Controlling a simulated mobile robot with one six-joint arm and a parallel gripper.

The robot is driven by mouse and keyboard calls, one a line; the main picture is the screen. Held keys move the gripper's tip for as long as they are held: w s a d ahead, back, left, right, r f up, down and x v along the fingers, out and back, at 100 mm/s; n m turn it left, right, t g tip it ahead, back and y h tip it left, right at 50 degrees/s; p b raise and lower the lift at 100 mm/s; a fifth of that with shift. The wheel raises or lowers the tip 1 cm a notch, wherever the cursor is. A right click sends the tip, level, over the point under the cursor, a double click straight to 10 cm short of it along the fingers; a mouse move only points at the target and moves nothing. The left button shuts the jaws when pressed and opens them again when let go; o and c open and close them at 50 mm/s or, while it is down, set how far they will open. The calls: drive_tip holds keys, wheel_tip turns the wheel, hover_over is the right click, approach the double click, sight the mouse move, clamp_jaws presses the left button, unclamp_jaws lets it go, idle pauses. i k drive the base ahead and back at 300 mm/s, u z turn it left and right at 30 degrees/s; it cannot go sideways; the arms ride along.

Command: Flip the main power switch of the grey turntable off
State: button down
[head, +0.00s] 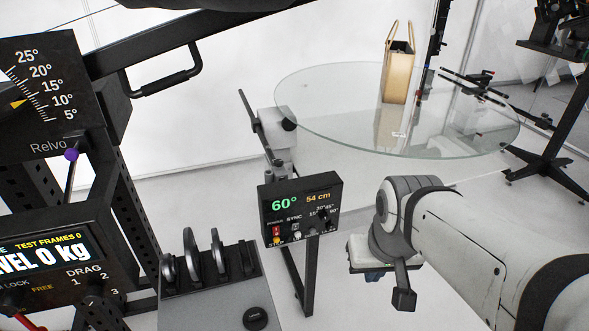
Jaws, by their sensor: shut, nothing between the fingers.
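The turntable is a round clear glass disc (340,125) at the upper right with a greyish-green edge.
A tan paper bag (397,80) stands on the disc. Knobs and a white button (297,236) sit beside the switch. A grey lever console (215,295) stands at the lower left, near a black panel (50,255). Open floor lies between box and gripper.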

sight(276, 231)
drive_tip(key=z, duration=1)
drive_tip(key=k, duration=1.45)
drive_tip(key=u, duration=0.9)
drive_tip(key=i, duration=1)
drive_tip(key=u, duration=0.05)
